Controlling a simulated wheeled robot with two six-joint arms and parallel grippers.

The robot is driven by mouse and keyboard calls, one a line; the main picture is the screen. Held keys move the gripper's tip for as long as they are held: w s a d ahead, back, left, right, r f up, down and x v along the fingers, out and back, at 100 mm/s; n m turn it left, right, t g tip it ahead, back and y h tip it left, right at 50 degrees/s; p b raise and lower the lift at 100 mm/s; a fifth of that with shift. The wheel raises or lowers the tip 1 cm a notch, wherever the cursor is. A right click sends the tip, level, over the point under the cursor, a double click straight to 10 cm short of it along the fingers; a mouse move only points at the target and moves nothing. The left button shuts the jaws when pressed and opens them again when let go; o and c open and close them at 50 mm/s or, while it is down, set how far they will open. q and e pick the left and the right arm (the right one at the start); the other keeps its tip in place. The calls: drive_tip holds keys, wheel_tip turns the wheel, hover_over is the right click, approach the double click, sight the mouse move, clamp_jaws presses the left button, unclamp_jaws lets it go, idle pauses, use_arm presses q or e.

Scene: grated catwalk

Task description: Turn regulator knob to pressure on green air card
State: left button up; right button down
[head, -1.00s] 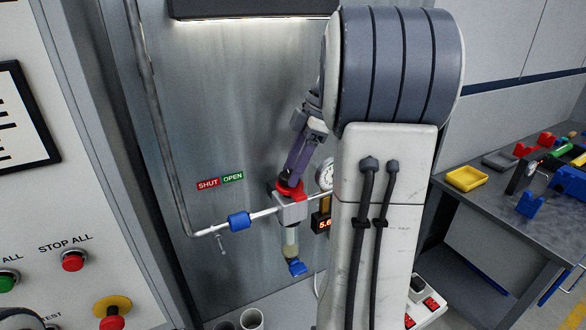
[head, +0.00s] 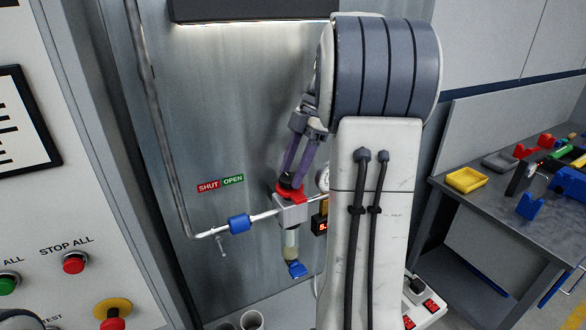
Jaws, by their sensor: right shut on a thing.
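The regulator (head: 292,212) is a grey block on a thin pipe, with a red collar (head: 297,196), a dark knob (head: 291,180) on top and a clear bowl (head: 291,243) with a blue end below. My right gripper (head: 293,176) comes down from above with purple fingers closed on the knob. A round gauge (head: 322,180) and an orange-digit display (head: 320,226) beside the regulator are mostly hidden by my right arm. Only a "5." shows on the display. I cannot make out a green air card.
A blue fitting (head: 239,223) sits on the pipe left of the regulator, under a SHUT/OPEN label (head: 220,184). A button panel (head: 60,225) stands at the left. A workbench (head: 490,215) with a yellow tray (head: 467,180) and coloured parts is at the right.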

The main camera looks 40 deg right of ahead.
drive_tip(key=shift+c, duration=1.1)
unclamp_jaws()
